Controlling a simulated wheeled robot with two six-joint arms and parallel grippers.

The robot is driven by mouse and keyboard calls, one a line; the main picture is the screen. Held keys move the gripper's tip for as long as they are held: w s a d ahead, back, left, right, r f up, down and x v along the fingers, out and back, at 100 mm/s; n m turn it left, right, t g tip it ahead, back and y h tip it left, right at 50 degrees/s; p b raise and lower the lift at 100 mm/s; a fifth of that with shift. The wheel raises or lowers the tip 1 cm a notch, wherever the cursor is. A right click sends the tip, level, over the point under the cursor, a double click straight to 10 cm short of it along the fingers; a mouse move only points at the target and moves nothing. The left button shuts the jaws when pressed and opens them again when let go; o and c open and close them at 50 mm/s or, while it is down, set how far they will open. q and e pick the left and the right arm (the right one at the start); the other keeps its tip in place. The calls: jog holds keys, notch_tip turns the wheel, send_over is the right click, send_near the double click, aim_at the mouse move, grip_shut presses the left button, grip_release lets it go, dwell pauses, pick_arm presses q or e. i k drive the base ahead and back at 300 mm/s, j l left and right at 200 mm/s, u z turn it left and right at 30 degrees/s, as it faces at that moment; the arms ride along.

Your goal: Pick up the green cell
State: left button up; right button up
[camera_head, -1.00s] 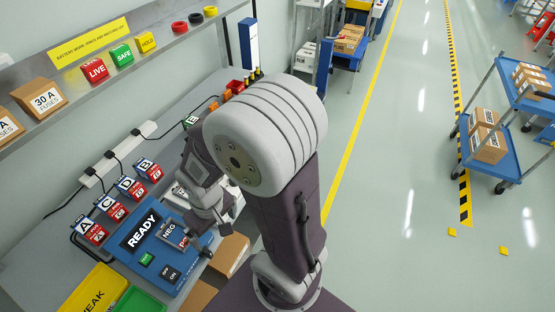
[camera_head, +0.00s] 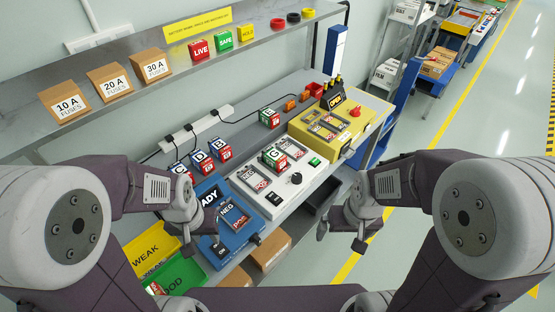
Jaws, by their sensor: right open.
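A cell with a green top and a red and white front (camera_head: 275,158) sits on the white tester (camera_head: 247,188) in the middle of the bench. Another green-topped cell (camera_head: 269,117) stands further back on the grey bench, left of the yellow station. My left gripper (camera_head: 192,232) is over the front of the blue tester (camera_head: 214,198), left of the white one; its jaws are too unclear to judge. My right gripper (camera_head: 341,238) is open and empty, in front of the bench and right of the white tester, apart from both green cells.
Blue-topped cells (camera_head: 206,165) stand behind the blue tester, by a white power strip (camera_head: 198,128). The yellow station (camera_head: 335,125) is at the back right. Yellow WEAK (camera_head: 150,252) and green (camera_head: 178,276) trays lie front left. A shelf (camera_head: 130,88) with fuse boxes overhangs the bench.

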aim_at(274, 158)
jog(key=i+l+u, duration=0.1)
jog(key=u, duration=0.35)
jog(key=l+u, duration=0.2)
jog(key=u, duration=0.2)
jog(key=i+l+u, duration=0.1)
jog(key=u, duration=0.35)
jog(key=l+u, duration=0.4)
jog(key=j, duration=0.1)
